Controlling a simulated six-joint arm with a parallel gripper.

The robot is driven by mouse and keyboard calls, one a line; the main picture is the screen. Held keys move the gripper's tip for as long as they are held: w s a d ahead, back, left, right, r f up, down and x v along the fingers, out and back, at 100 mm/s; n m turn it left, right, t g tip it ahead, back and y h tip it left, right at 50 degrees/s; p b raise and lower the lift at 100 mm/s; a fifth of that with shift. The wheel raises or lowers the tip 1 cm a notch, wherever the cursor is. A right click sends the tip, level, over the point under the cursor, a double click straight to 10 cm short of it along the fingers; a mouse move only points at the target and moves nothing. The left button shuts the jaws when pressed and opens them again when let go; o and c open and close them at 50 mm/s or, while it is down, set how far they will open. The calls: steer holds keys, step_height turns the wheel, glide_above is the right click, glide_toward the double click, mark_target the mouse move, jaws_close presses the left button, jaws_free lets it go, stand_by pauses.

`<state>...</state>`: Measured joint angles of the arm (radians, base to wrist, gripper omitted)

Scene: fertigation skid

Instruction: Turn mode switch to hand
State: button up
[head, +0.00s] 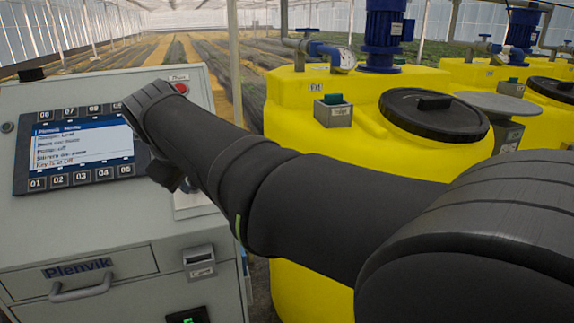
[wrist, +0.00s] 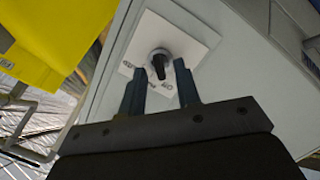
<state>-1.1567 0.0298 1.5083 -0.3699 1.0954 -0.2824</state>
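The mode switch (wrist: 160,62) is a black rotary knob on a white label plate (wrist: 194,38), seen in the wrist view. Lettering shows around the knob, upside down and partly hidden by the fingers, so I cannot read its setting surely. My gripper (wrist: 158,78) is open, with its two dark fingers apart and the knob seen between their tips. I cannot tell whether the fingers touch it. In the head view my arm hides the knob and most of the plate, and a dark part of my gripper (head: 185,186) shows below the arm.
The grey cabinet (head: 100,228) carries a screen (head: 80,148) whose last line reads like "Key is at Off". A red button (head: 182,88) sits at its upper right. A drawer handle (head: 82,290) sticks out below. Yellow tanks (head: 310,110) stand close on the right.

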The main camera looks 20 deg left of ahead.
steer(key=shift+w+a+f, duration=0.15)
steer(key=shift+w+f, duration=0.05)
steer(key=shift+f, duration=0.2)
steer(key=shift+c, duration=0.2)
jaws_close()
steer(key=shift+m, duration=0.3)
steer(key=m, duration=0.3)
steer(key=shift+w+r+g, duration=0.1)
steer(key=shift+g, duration=0.3)
steer(key=shift+m+g+y, duration=0.3)
steer(key=shift+m, duration=2)
